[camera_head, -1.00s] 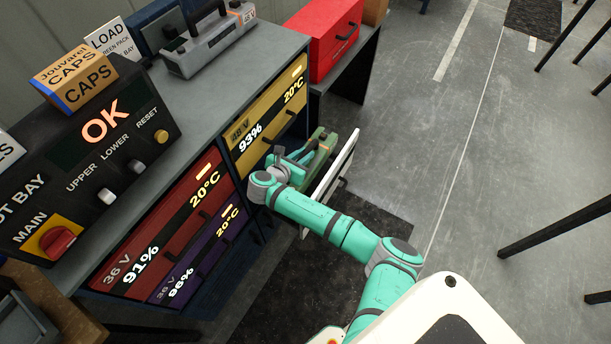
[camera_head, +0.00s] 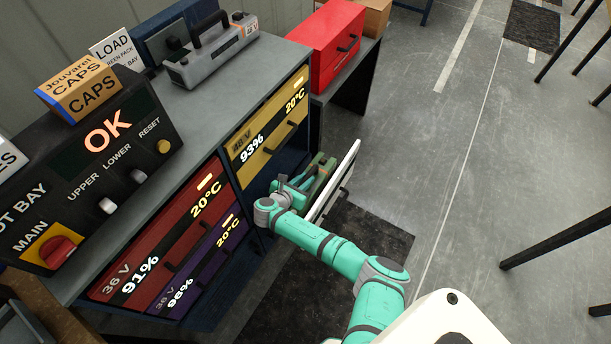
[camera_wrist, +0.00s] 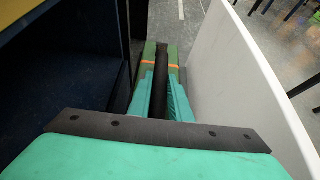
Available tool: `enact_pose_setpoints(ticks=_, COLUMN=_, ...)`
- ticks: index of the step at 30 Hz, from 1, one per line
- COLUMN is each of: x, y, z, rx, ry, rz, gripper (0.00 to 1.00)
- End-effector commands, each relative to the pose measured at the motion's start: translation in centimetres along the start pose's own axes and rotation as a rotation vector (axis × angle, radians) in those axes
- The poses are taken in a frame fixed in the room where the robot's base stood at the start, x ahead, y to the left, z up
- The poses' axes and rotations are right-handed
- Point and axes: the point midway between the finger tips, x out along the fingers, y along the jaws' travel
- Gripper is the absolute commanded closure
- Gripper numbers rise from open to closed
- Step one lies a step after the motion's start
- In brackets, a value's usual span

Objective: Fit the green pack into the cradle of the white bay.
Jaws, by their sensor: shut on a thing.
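The green pack (camera_head: 320,172) sits low inside the open white bay (camera_head: 339,178), just behind its white front panel. In the wrist view the green pack (camera_wrist: 172,52) shows its top with an orange band and a dark handle bar running along it. My gripper (camera_head: 292,186) is shut on the pack's dark handle, and its teal fingers (camera_wrist: 166,92) lie on both sides of that bar in the wrist view. The white panel (camera_wrist: 235,75) stands close to the right of the pack. The cradle is hidden beneath the pack and gripper, so I cannot tell whether the pack is seated.
A yellow drawer (camera_head: 268,130) is above the bay; red (camera_head: 170,225) and purple (camera_head: 205,265) drawers are to its left. The control box (camera_head: 90,165) reads OK. A red toolbox (camera_head: 338,42) stands behind.

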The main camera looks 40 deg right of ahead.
Motion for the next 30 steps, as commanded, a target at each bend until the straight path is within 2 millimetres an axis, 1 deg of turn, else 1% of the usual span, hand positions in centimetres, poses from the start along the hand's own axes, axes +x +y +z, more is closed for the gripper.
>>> enact_pose_setpoints(ticks=1, x=0.22, y=0.03, z=0.25, rx=0.002, ry=-0.010, rz=0.001, gripper=1.00)
enact_pose_setpoints(ticks=5, x=0.43, y=0.01, z=-0.07, rx=0.003, ry=-0.010, rz=0.001, gripper=1.00)
enact_pose_setpoints(ticks=14, x=0.41, y=0.08, z=-0.14, rx=0.003, ry=-0.010, rz=0.002, gripper=1.00)
enact_pose_setpoints(ticks=15, x=0.40, y=-0.03, z=-0.68, rx=0.001, ry=0.000, rz=0.000, gripper=0.77)
enact_pose_setpoints(ticks=17, x=0.43, y=-0.07, z=-0.65, rx=0.001, ry=0.000, rz=-0.001, gripper=0.63)
enact_pose_setpoints(ticks=26, x=0.50, y=-0.22, z=-0.52, rx=0.002, ry=-0.001, rz=-0.003, gripper=0.63)
enact_pose_setpoints(ticks=30, x=-0.40, y=-0.16, z=-0.57, rx=0.002, ry=0.000, rz=-0.002, gripper=0.63)
